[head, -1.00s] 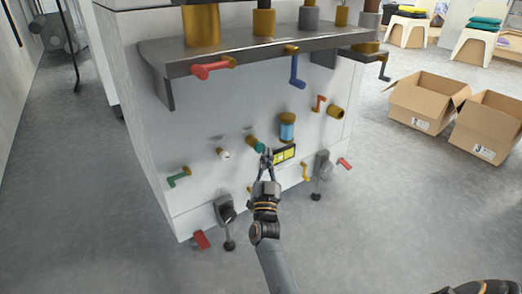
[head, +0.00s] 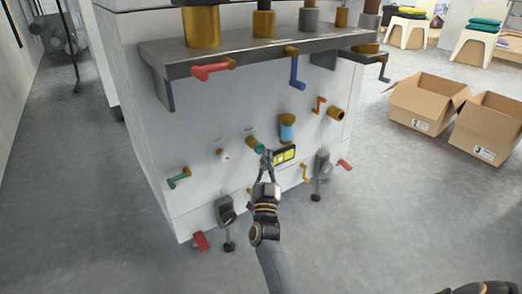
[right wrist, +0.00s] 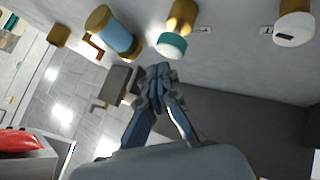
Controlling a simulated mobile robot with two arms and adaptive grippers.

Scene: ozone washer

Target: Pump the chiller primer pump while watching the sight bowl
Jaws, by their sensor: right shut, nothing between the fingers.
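A knob with a teal end on a brass stem (head: 256,146), which may be the primer pump, sticks out of the white machine front. It shows close up in the right wrist view (right wrist: 172,45). The sight bowl, a light blue cylinder with a brass cap (head: 288,129), is above and right of it; it also shows in the right wrist view (right wrist: 124,37). I cannot read its level. My right gripper (head: 267,157) is shut and empty, its fingertips (right wrist: 160,72) just below the teal knob. Contact cannot be told. My left gripper is out of view.
A grey shelf (head: 225,60) with red and blue handles overhangs the panel.

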